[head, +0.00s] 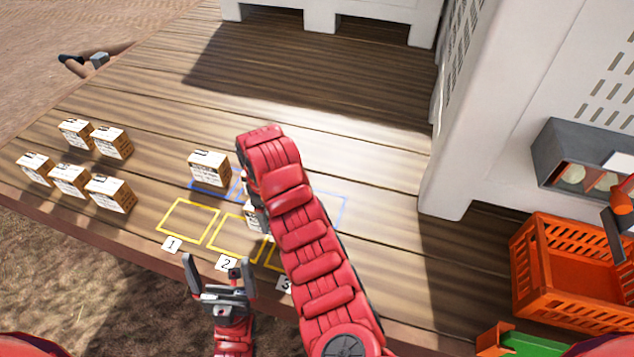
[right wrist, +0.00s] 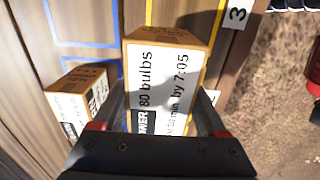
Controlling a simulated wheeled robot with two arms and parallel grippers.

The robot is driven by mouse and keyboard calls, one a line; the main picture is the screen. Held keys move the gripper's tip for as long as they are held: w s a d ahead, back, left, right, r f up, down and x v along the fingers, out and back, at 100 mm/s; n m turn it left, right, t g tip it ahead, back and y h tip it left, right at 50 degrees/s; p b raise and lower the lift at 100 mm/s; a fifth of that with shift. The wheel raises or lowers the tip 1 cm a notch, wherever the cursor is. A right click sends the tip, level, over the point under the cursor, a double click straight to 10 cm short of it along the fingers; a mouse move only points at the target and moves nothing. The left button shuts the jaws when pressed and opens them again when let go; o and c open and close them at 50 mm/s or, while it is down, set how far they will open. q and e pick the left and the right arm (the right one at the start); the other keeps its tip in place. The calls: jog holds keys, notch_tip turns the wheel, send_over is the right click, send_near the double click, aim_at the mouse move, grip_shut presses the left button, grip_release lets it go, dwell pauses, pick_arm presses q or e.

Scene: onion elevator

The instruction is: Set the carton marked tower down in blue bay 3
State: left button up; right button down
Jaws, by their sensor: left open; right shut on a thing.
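A white-labelled carton (right wrist: 165,85) fills the middle of the right wrist view, its label ending in "WER" with "80 bulbs". My right gripper (right wrist: 163,112) is shut on it, one finger on each side. In the head view a sliver of this carton (head: 254,218) shows beside my right arm, which hides the rest. Blue outlines (head: 344,212) lie behind the yellow bays; the right-hand one is partly covered by my arm. Whether the carton touches the deck I cannot tell. My left gripper (head: 219,268) is open and empty in front of the deck's near edge.
Another carton (head: 209,167) stands at the left blue outline; a carton also shows at left in the right wrist view (right wrist: 78,95). Yellow bays (head: 187,220) have number tags in front. Several cartons (head: 109,193) stand far left. An orange crate (head: 566,306) is at right.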

jog(key=w+d, duration=0.1)
jog(key=d, duration=0.1)
jog(key=w+d, duration=0.2)
jog(key=w+d+f, duration=0.1)
jog(key=w+d, duration=0.1)
jog(key=shift+d, duration=0.25)
jog(key=w+d+b, duration=0.2)
jog(key=b, duration=0.1)
jog(key=w+d+f+b, duration=0.1)
jog(key=w+d+b, duration=0.1)
jog(key=b, duration=0.2)
jog(key=shift+w+d, duration=0.2)
jog(key=shift+w+d+r+b, duration=0.2)
jog(key=shift+w+d+b, duration=0.2)
jog(key=shift+d+b, duration=0.1)
notch_tip(320, 180, down, 4)
jog(key=shift+r+b, duration=0.25)
jog(key=shift+b, duration=0.7)
jog(key=shift+r, duration=0.1)
grip_release()
